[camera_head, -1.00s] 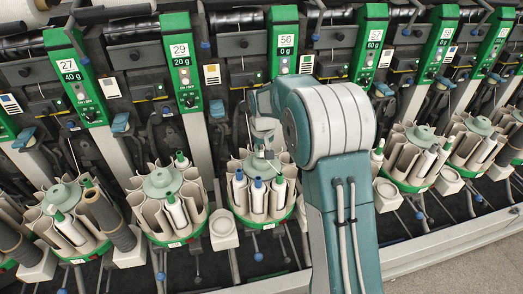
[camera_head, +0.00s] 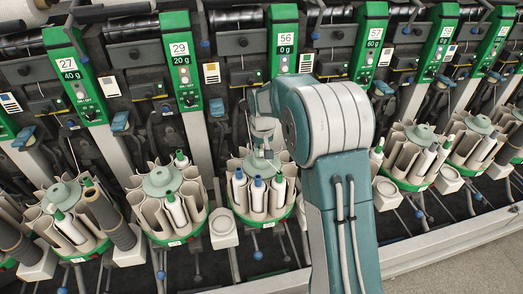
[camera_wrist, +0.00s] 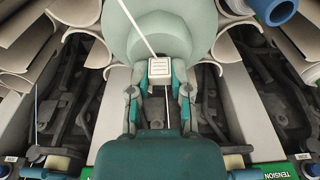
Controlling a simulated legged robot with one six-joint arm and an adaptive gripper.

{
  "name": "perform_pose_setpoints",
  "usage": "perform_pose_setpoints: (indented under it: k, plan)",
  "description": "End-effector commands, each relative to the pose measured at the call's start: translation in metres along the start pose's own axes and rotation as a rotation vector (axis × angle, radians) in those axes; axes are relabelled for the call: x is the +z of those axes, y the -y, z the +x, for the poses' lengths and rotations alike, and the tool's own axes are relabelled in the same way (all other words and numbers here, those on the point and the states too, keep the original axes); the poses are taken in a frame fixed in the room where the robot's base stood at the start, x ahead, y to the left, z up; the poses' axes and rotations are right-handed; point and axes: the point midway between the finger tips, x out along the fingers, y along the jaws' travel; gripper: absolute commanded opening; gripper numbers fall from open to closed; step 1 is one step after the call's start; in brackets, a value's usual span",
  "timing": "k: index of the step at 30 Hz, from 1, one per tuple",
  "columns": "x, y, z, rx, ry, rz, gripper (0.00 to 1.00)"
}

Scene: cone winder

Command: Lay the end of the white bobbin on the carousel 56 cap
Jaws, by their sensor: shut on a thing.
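My gripper (camera_wrist: 160,88) is shut on a small white block, the yarn end (camera_wrist: 160,68), in the wrist view. A white thread runs from it up and to the left, out of the frame. The carousel 56 cap (camera_wrist: 172,38), a pale green dome, lies just beyond the fingertips. I cannot tell whether the block touches it. In the head view my gripper (camera_head: 263,140) is above the cap (camera_head: 261,166) at the centre of carousel 56 (camera_head: 243,214). Which bobbin the thread comes from is hidden.
Similar carousels stand on the left (camera_head: 168,203) and right (camera_head: 415,155). A green panel marked 56 (camera_head: 284,40) rises behind my gripper. In the wrist view, beige pocket walls (camera_wrist: 75,12) and a blue-topped bobbin (camera_wrist: 274,10) are close around the cap.

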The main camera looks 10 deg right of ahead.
Motion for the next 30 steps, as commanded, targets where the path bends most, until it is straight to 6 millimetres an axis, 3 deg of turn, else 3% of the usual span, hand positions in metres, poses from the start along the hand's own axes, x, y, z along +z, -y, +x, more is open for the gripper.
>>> perform_pose_setpoints:
  k: [11,12,14,23,24,26,30]
  plan:
    - [0.0003,-0.0001,0.0015,0.0,0.0,0.0,0.13]
    - [0.0003,-0.0001,0.0014,0.0,0.0,0.0,0.4]
    - [0.0003,-0.0001,0.0014,0.0,0.0,0.0,0.67]
    - [0.0003,-0.0001,0.0014,0.0,0.0,0.0,0.67]
    - [0.0003,-0.0001,0.0014,0.0,0.0,0.0,0.85]
    - [0.0003,-0.0001,0.0014,0.0,0.0,0.0,0.99]
    - [0.0003,-0.0001,0.0014,0.0,0.0,0.0,1.0]
